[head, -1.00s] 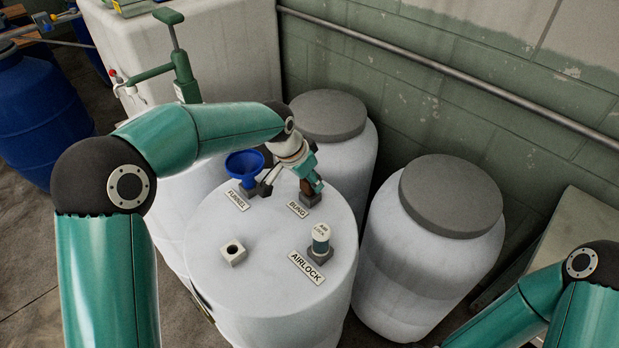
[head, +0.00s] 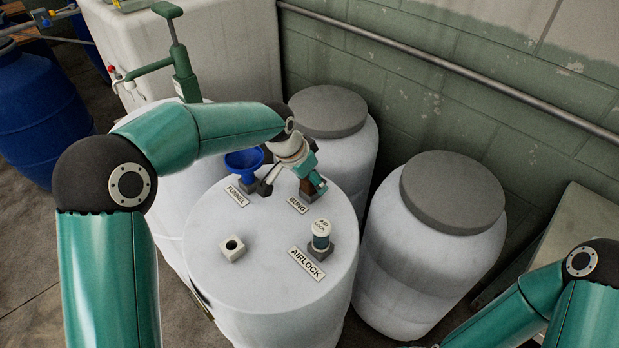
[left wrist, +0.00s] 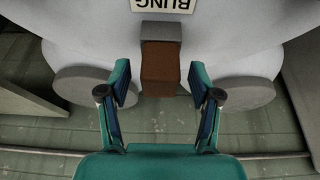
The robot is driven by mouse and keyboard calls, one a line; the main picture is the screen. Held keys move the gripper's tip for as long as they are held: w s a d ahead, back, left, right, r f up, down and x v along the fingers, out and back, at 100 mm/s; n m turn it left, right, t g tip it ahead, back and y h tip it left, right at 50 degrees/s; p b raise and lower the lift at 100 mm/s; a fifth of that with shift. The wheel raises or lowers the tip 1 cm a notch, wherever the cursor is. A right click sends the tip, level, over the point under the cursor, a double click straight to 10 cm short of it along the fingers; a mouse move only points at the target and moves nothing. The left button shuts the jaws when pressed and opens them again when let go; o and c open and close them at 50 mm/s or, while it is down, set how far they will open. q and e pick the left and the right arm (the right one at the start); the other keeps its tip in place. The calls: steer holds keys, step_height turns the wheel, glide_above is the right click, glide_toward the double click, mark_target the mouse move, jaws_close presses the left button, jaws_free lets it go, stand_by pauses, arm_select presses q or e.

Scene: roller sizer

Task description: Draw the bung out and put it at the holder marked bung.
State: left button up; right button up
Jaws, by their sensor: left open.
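The brown bung (head: 306,188) stands in the grey holder marked bung (left wrist: 160,31) on top of the white drum (head: 275,285). In the left wrist view the bung (left wrist: 160,70) shows as a brown block. My left gripper (left wrist: 160,82) is open, with one finger on each side of the bung and a visible gap on both sides. In the head view the left gripper (head: 311,182) partly hides the bung and its holder. A pale block with an empty round hole (head: 232,248) sits at the front left of the drum top. My right gripper is not in view.
The blue funnel (head: 244,162) stands in its holder left of the bung. The airlock (head: 321,234) stands in its holder in front. Other drums with grey lids (head: 452,192) stand right and behind. A green hand pump (head: 184,75) is at the back left.

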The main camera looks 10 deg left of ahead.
arm_select(q)
steer(key=v, duration=1.2)
stand_by(0.3)
